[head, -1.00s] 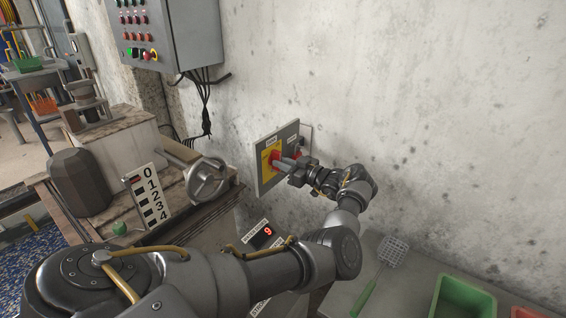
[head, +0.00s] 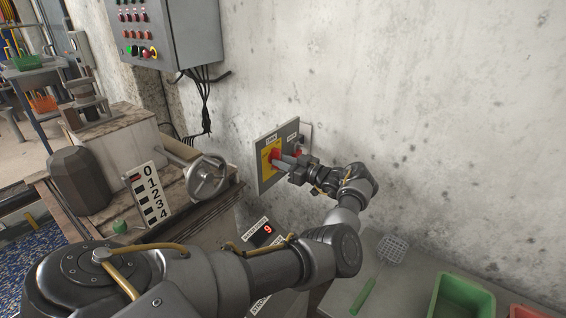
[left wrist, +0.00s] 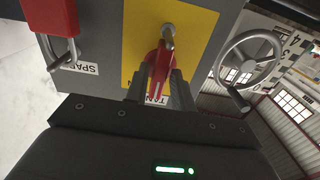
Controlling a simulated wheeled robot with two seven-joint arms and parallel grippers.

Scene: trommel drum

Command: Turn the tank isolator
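The tank isolator (left wrist: 160,62) is a red handle on a yellow plate (left wrist: 196,35), with a metal rod at its middle. Its label is partly hidden, with "TAN" showing in the left wrist view. In the head view the yellow plate (head: 265,160) is on a grey wall panel (head: 290,132). My left gripper (head: 281,163) is at the plate. In the left wrist view its fingers (left wrist: 159,76) sit on either side of the red handle and appear closed against it. My right gripper is not in view.
A red padlock (left wrist: 52,22) hangs beside the isolator near a "SPARE" label. A handwheel (head: 207,179) stands left of the panel, near a 0-to-4 scale (head: 150,196). A control box (head: 185,35) hangs above.

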